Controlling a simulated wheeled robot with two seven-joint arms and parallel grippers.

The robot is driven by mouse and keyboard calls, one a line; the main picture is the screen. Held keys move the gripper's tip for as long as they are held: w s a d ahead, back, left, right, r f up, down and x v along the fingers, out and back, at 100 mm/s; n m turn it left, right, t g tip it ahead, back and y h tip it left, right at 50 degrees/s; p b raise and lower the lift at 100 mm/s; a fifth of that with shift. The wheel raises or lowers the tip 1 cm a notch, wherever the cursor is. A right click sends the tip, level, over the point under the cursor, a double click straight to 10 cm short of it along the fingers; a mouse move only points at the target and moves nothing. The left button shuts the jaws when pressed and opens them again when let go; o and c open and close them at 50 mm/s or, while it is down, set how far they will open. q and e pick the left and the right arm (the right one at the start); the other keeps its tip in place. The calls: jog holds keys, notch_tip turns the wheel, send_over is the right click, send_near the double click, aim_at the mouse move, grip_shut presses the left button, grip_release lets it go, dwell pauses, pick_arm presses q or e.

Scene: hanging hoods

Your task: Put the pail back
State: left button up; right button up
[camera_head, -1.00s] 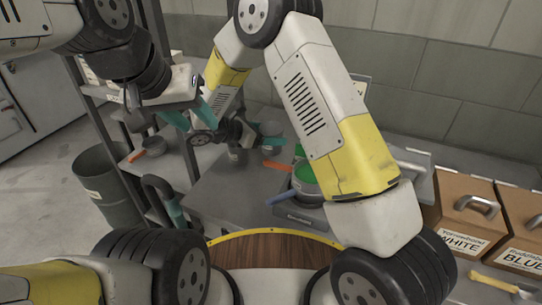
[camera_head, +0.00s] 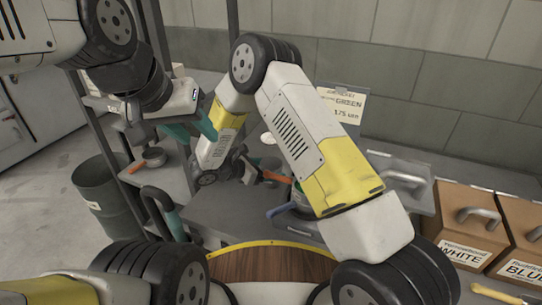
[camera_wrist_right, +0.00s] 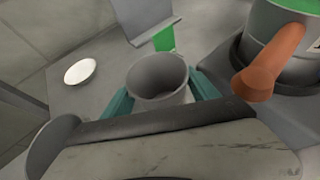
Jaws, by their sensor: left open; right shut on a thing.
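A small grey pail (camera_wrist_right: 158,72), open at the top and seemingly empty, sits between the teal fingers of my right gripper (camera_wrist_right: 160,92) in the right wrist view. The gripper is shut on it. In the head view my right arm hides most of the pail and the fingers. I cannot tell whether the pail touches the surface beneath. My left gripper (camera_head: 190,128) is open and empty, with teal fingers apart, above the shelf at the left. A white round disc (camera_wrist_right: 80,71) lies on the grey surface beside the pail; it also shows in the head view (camera_head: 267,138).
A can with green contents (camera_wrist_right: 288,22) stands on a dark base, an orange handle (camera_wrist_right: 270,66) in front of it. An orange-handled pot (camera_head: 153,157) sits on the left shelf. A dark bin (camera_head: 104,198) stands on the floor. Brown boxes (camera_head: 466,232) stand at right.

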jog(key=shift+f, duration=0.1)
jog(key=shift+f, duration=0.15)
jog(key=o, duration=1.6)
jog(key=v, duration=0.8)
jog(key=shift+f, duration=0.15)
